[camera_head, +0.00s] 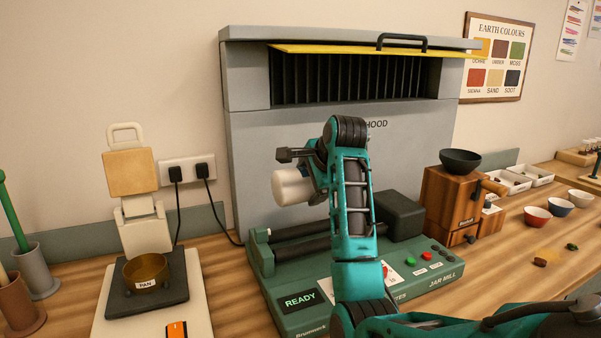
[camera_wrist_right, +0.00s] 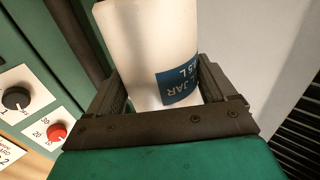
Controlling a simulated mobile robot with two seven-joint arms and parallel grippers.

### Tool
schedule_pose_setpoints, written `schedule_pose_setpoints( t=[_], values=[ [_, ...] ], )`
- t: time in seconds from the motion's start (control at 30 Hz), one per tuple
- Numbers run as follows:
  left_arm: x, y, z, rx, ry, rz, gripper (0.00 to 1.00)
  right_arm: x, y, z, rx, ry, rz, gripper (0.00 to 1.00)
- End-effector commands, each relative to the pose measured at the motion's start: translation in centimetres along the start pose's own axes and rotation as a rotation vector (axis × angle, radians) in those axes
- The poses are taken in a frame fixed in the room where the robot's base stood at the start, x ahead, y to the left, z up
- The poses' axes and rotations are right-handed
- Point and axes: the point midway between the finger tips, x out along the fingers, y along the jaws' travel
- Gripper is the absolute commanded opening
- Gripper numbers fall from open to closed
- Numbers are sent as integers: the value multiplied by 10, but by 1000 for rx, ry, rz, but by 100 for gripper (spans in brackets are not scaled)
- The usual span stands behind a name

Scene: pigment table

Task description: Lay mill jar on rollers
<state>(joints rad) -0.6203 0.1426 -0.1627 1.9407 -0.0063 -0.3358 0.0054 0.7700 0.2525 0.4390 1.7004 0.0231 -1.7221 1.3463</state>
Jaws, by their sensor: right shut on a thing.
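The mill jar (camera_head: 290,187) is a white cylinder, held above the left part of the rollers in the head view. In the right wrist view the jar (camera_wrist_right: 140,45) fills the middle and shows a blue label with "JAR" on it. My right gripper (camera_head: 312,178) is shut on the jar; in the wrist view its fingers (camera_wrist_right: 163,90) are on either side of the jar. The dark rollers (camera_head: 300,227) lie across the green jar mill (camera_head: 300,290), partly hidden by my right arm. The jar appears above them, not resting on them. My left gripper is not in view.
A grey hood (camera_head: 250,140) with a yellow-edged top stands behind the mill. A scale with a brass pan (camera_head: 146,270) is at the left. A wooden grinder (camera_head: 450,205) with a dark bowl stands at the right, near small coloured bowls (camera_head: 537,215).

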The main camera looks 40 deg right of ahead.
Motion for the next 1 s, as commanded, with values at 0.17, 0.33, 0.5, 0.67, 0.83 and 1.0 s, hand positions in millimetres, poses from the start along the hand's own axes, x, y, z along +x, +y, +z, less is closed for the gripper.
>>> schedule_pose_setpoints(
  t=[0.17, 0.33, 0.5, 0.67, 0.83, 1.0],
  values=[
    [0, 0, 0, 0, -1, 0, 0, 0, -1, 0, 8, -7, -5, 34],
    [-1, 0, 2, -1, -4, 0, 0, 5, 4, 0, 8, -8, -4, 34],
    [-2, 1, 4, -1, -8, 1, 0, 14, 13, 0, 8, -8, -4, 34],
    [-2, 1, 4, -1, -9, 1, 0, 22, 22, 1, 8, -8, -4, 34],
    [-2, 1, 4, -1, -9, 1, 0, 31, 31, 0, 8, -7, -4, 34],
    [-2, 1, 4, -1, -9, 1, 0, 39, 38, 1, 8, -7, -5, 34]
  ],
)
